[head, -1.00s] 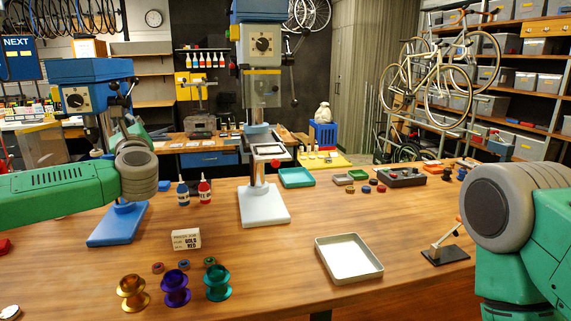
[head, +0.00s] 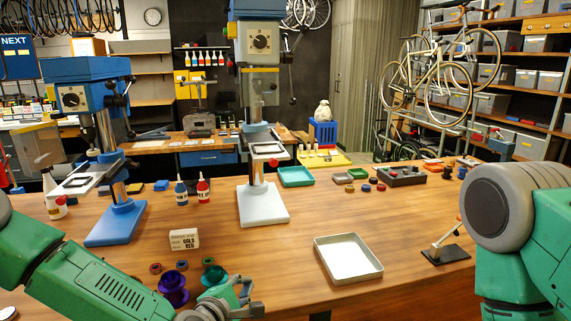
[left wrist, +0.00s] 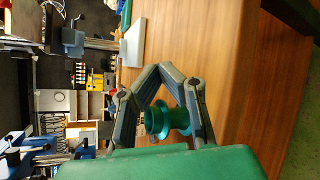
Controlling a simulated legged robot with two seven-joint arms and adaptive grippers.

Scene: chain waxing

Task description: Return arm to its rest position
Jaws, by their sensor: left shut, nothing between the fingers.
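My left arm comes in low from the left in the head view and ends in the left gripper (head: 246,294) at the bottom edge, near the spools. In the left wrist view the fingers of the left gripper (left wrist: 158,72) come together at the tips, shut and empty. The teal spool (left wrist: 168,120) shows in the gap behind the fingers, not held. In the head view a purple spool (head: 173,289) and the teal spool (head: 214,276) stand on the table, partly covered by my arm. My right arm stands at the right edge; its gripper is out of view.
A small white label box (head: 184,239) stands behind the spools. A metal tray (head: 348,258) lies right of centre. A grey-white press (head: 263,205) and a blue press (head: 116,224) stand farther back. The wooden table between the label box and the tray is clear.

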